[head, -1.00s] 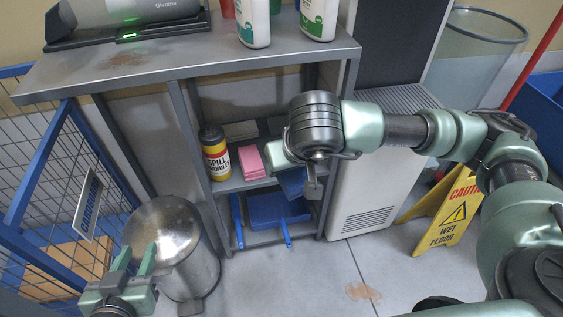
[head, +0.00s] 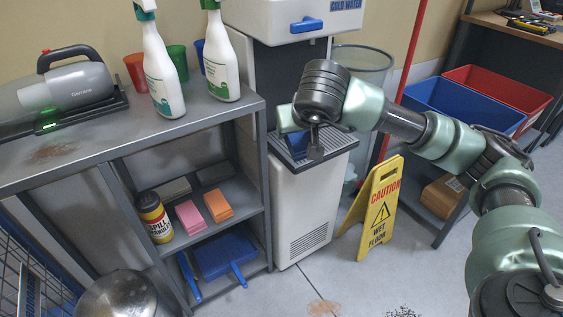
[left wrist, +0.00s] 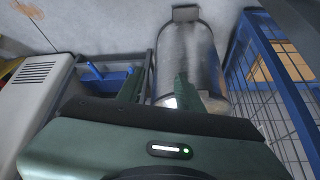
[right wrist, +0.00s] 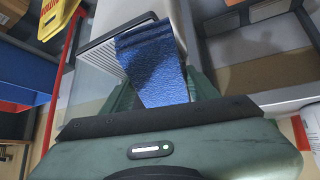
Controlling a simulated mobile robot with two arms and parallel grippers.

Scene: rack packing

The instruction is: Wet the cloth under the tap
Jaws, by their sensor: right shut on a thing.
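A blue cloth (right wrist: 152,62) is held between the fingers of my right gripper (right wrist: 160,92) and hangs out beyond them. In the head view my right gripper (head: 300,120) is in front of the white water dispenser (head: 305,205), and the cloth is largely hidden there. The dispenser's upper part, marked COLD WATER, has a blue tap lever (head: 306,25) above and behind the gripper. The grilled drip tray (head: 335,143) lies just below the gripper. My left gripper (left wrist: 160,92) is open and empty, with a metal bin (left wrist: 188,60) beyond its fingers.
A grey shelf unit (head: 130,135) stands left of the dispenser, with two spray bottles (head: 162,70) on top and sponges (head: 190,216) below. A yellow wet-floor sign (head: 375,212) stands at right. Blue (head: 455,100) and red (head: 505,88) crates are farther right. Some front floor is clear.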

